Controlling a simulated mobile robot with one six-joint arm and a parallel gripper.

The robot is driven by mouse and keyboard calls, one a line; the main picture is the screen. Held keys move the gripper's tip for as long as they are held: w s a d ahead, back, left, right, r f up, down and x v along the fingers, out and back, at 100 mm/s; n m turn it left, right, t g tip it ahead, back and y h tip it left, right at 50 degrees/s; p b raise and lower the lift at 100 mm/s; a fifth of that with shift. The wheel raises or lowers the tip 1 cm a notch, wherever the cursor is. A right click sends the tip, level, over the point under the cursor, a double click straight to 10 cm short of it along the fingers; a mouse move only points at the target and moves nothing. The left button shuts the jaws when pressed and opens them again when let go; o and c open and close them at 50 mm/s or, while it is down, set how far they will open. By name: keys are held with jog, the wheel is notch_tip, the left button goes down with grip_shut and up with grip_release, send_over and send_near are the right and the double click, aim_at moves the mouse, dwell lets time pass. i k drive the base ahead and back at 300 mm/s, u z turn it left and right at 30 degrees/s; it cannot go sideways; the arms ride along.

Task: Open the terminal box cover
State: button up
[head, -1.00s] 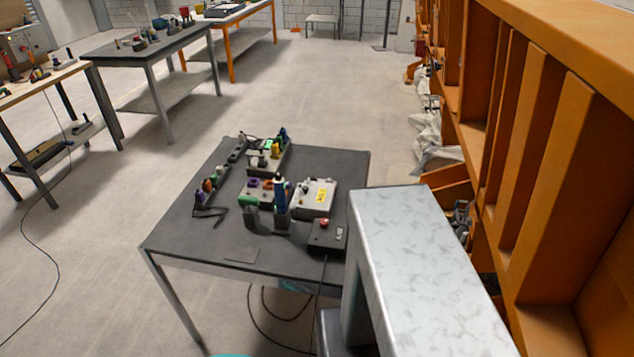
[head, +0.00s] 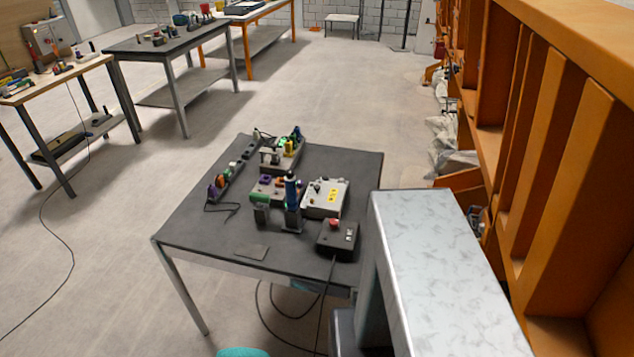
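A light grey box with yellow labels (head: 325,197) sits on the dark-topped table (head: 200,228) in the middle of the head view. It may be the terminal box, but no name can be read. Its upper face carries small fittings, and I cannot tell whether it has a separate cover or whether one is open. A blue-and-dark upright tool (head: 291,200) stands just left of it in a dark holder. My gripper is not in view.
A dark control box with a red button (head: 336,239) stands at the table's right front, its cable hanging to the floor. A power strip (head: 231,178) lies at left. Orange framing (head: 560,180) and a pale marbled block (head: 440,255) bound the right.

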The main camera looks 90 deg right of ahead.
aim_at(326, 195)
jog(key=z, duration=4.05)
jog(key=i, duration=0.1)
jog(key=u, duration=2.9)
jog(key=i, duration=0.5)
jog(key=z, duration=0.15)
jog(key=k, duration=0.6)
jog(key=u, duration=0.2)
jog(key=i, duration=0.45)
jog(key=z, duration=0.1)
